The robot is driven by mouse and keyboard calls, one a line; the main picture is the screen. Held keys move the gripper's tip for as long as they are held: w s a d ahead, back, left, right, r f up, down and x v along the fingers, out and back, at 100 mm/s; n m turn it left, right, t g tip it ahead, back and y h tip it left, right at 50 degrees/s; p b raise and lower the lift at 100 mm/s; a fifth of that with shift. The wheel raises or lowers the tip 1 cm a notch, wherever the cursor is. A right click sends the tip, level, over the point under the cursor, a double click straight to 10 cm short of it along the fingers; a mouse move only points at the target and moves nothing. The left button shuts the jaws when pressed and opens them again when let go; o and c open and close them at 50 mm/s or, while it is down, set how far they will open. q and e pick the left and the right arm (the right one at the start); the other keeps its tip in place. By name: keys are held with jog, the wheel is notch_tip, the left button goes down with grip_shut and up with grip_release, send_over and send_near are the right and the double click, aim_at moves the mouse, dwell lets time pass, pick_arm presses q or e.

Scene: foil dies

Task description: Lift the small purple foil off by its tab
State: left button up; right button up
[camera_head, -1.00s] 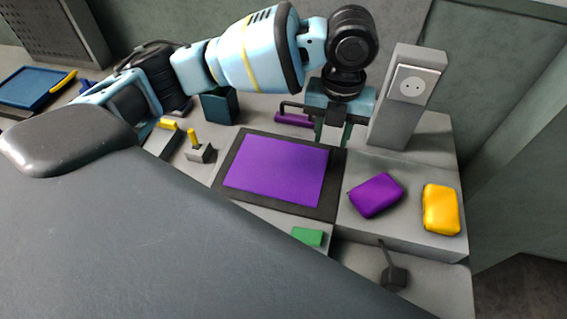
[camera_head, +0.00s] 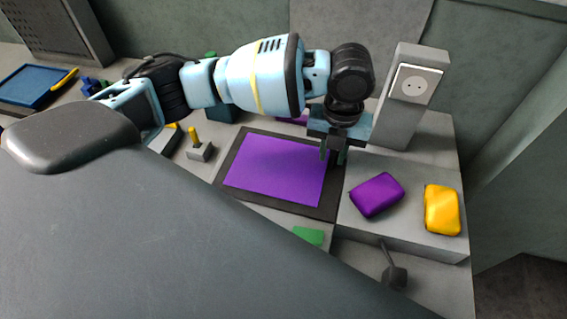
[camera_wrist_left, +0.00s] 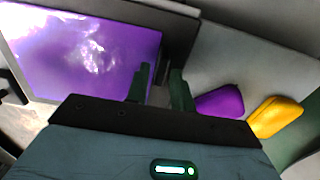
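A flat purple foil (camera_head: 275,170) lies on a dark framed plate (camera_head: 230,158); the wrist view shows its shiny surface (camera_wrist_left: 85,55). I cannot make out a tab on it. My left gripper (camera_head: 333,158) points down at the right edge of the plate, beside the foil's upper right part. In the wrist view its two fingers (camera_wrist_left: 161,82) stand apart with a narrow gap, and I see no foil between them. Whether the fingertips touch the plate is unclear. My right gripper is not in view.
A purple pad (camera_head: 376,194) and a yellow pad (camera_head: 442,210) lie on the grey block at the right. A grey post with a socket (camera_head: 415,85) stands behind. A green block (camera_head: 308,236) lies in front of the plate, and a yellow-handled lever (camera_head: 199,148) stands left.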

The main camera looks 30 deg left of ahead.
pick_arm(q)
grip_shut()
jog(key=shift+r, duration=0.1)
